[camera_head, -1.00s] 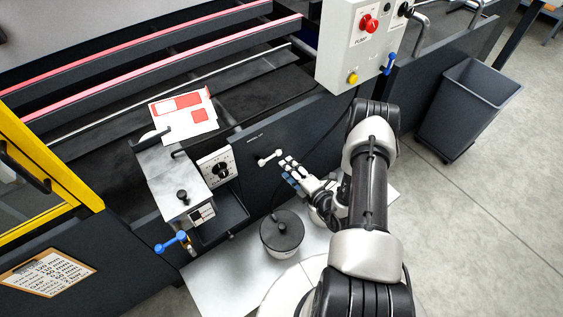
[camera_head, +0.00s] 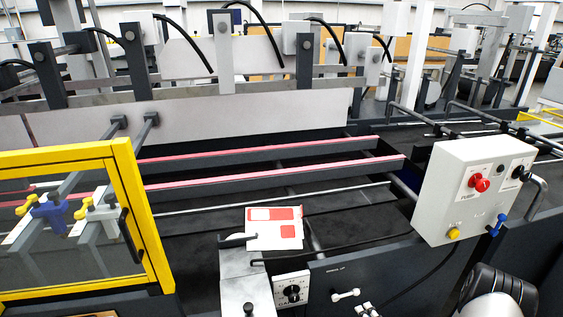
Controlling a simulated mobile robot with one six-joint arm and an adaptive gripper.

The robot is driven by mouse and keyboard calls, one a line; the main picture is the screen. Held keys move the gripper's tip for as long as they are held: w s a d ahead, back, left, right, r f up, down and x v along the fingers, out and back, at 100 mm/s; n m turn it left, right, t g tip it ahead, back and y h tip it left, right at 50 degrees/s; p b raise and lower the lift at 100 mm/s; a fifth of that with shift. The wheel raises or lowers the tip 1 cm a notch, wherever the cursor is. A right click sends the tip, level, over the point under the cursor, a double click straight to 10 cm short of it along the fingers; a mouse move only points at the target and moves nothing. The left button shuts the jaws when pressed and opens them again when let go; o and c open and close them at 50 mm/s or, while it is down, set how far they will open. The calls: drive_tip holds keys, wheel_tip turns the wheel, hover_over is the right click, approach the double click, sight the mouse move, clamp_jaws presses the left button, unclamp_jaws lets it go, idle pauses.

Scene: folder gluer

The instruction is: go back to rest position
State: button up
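Part of my arm (camera_head: 497,292) shows at the bottom right corner.
A grey control box (camera_head: 470,190) with red and yellow buttons stands out at the right. A yellow-framed guard (camera_head: 148,225) is at the left. A red and white carton blank (camera_head: 274,228) lies on the machine near a dial plate (camera_head: 292,290).

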drive_tip(key=w+a+r+n+g+y, duration=0.1)
drive_tip(key=w+a+r+n+y, duration=0.2)
drive_tip(key=a+r+n+y, duration=0.45)
drive_tip(key=s+a+r+n+g+y, duration=0.2)
drive_tip(key=s+a+r+n+g, duration=0.25)
drive_tip(key=a+r+n, duration=0.35)
drive_tip(key=s+a+r+n+g+y, duration=0.1)
drive_tip(key=s+a+r+n+g, duration=0.2)
drive_tip(key=a+r+n+g, duration=0.5)
drive_tip(key=s+r+n+g+h, duration=0.1)
drive_tip(key=s+r+n+h, duration=0.25)
drive_tip(key=s+n, duration=0.4)
drive_tip(key=s+r+n+g+h, duration=0.2)
drive_tip(key=s+r+n+h, duration=0.15)
drive_tip(key=s+n, duration=0.4)
drive_tip(key=s+d+r+n+t+h, duration=0.4)
drive_tip(key=d+r+n+t+h, duration=0.1)
drive_tip(key=n, duration=0.7)
drive_tip(key=d+h, duration=0.1)
drive_tip(key=d, duration=0.1)
drive_tip(key=shift+d+r, duration=0.25)
drive_tip(key=shift+d, duration=0.05)
